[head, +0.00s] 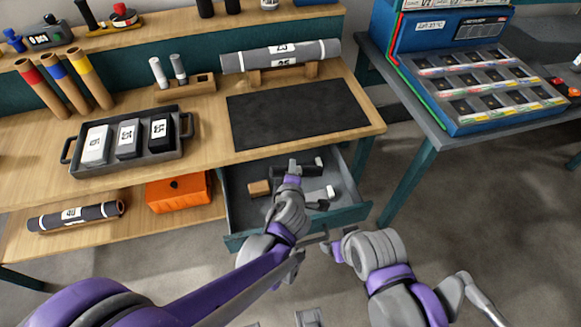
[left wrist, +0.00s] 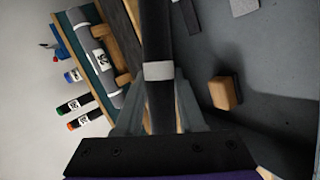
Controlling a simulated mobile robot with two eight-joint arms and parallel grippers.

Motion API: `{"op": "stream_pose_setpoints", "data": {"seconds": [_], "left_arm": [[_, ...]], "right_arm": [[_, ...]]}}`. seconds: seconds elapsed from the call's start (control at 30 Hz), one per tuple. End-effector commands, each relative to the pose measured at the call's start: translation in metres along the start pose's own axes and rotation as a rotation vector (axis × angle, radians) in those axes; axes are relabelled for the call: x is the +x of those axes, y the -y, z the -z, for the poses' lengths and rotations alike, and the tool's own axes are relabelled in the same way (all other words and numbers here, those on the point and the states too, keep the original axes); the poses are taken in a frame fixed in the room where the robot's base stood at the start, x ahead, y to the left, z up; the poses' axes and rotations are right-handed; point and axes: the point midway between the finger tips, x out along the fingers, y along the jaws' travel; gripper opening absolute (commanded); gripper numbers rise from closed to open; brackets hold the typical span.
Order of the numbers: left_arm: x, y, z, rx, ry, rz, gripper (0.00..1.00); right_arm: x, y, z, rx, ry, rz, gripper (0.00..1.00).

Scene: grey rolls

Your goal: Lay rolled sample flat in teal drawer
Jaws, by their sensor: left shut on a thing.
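The teal drawer (head: 350,213) is pulled out below the wooden bench, and its grey inside shows. My left gripper (head: 294,172) is over the drawer, shut on a dark rolled sample (head: 308,167). In the left wrist view the dark roll (left wrist: 158,35) with a pale grey band runs between the fingers of my left gripper (left wrist: 160,118). Whether the roll touches the drawer floor cannot be told. My right gripper (head: 332,248) is low beside the drawer front, near its handle; its finger opening is unclear.
A wooden block (head: 259,188) and a white-and-dark piece (head: 318,196) lie in the drawer. A dark mat (head: 295,114), a tray (head: 128,165) and a large grey roll (head: 235,63) on a stand occupy the bench. An orange box (head: 180,192) sits left of the drawer.

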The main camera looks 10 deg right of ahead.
Motion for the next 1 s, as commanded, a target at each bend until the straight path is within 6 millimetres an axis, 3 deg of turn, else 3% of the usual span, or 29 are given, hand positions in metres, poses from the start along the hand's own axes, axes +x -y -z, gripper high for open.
{"op": "stream_pose_setpoints", "data": {"seconds": [0.57, 1.0], "left_arm": [[-0.001, 0.002, -0.001, -0.016, 0.003, -0.004, 0.0], [0.02, 0.038, -0.006, -0.016, 0.004, -0.003, 0.0]], "right_arm": [[-0.001, 0.0, 0.0, 0.0, 0.0, 0.0, 0.73], [0.027, 0.0, -0.016, 0.0, 0.01, 0.0, 0.73]]}}
